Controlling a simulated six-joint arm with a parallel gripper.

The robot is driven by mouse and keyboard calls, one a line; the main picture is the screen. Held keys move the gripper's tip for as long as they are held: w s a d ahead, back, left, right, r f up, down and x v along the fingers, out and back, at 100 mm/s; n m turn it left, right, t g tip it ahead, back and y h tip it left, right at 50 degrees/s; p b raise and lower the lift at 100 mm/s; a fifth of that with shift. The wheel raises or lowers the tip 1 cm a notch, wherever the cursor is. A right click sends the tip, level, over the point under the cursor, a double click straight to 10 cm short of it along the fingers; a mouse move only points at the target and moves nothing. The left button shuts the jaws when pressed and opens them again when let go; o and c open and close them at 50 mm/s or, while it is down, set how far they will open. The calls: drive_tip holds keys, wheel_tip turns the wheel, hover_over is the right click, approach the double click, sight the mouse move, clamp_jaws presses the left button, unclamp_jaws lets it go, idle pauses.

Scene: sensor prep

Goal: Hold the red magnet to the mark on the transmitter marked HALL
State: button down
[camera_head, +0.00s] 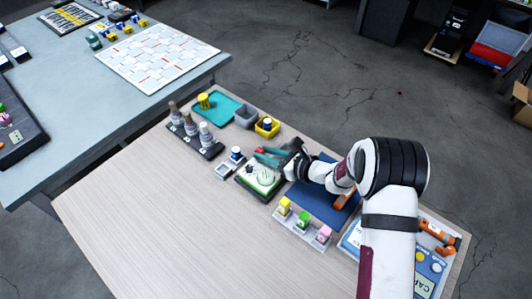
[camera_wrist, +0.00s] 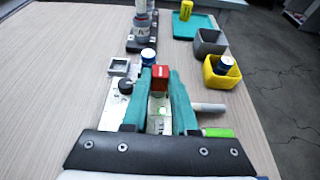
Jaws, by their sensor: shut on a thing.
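My gripper (camera_wrist: 160,82) is shut on the red magnet (camera_wrist: 160,75), which sits between its teal fingertips. In the head view my gripper (camera_head: 268,156) reaches in from the right, with the red magnet (camera_head: 259,150) showing at its tips. A white and green device on a dark base (camera_head: 262,180) lies just in front of the fingers; part of a pale device also shows between the fingers in the wrist view (camera_wrist: 158,122). I cannot read a HALL label or make out the mark. I cannot tell whether the magnet touches anything.
A yellow bin (camera_head: 267,127), a grey bin (camera_head: 246,116) and a teal tray (camera_head: 218,108) are behind. A bottle rack (camera_head: 194,135) stands left. The table's left front is clear.

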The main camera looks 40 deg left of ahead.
wheel_tip(320, 180, up, 7)
idle(0.6)
drive_tip(key=w+d+r+m+t+h, duration=0.1)
drive_tip(key=w+d+r+m+t, duration=0.3)
drive_tip(key=d+r, duration=0.55)
drive_tip(key=w+d+r+m+t+h, duration=0.1)
drive_tip(key=w+d+r+m+t, duration=0.2)
drive_tip(key=w+d+r, duration=0.65)
drive_tip(key=s+d+r+m+t+h, duration=0.2)
drive_tip(key=s+d, duration=0.1)
drive_tip(key=d, duration=0.4)
drive_tip(key=s+d+r+m+t+h, duration=0.2)
drive_tip(key=s+d+r+m+h, duration=0.1)
drive_tip(key=d, duration=0.5)
drive_tip(key=s+d+r+m+t+h, duration=0.1)
drive_tip(key=s+d+r+m+h, duration=0.1)
drive_tip(key=d, duration=0.6)
drive_tip(key=shift+s+d+r+m+t, duration=0.15)
drive_tip(key=shift+s+r+m+t, duration=0.2)
drive_tip(key=shift+r, duration=0.35)
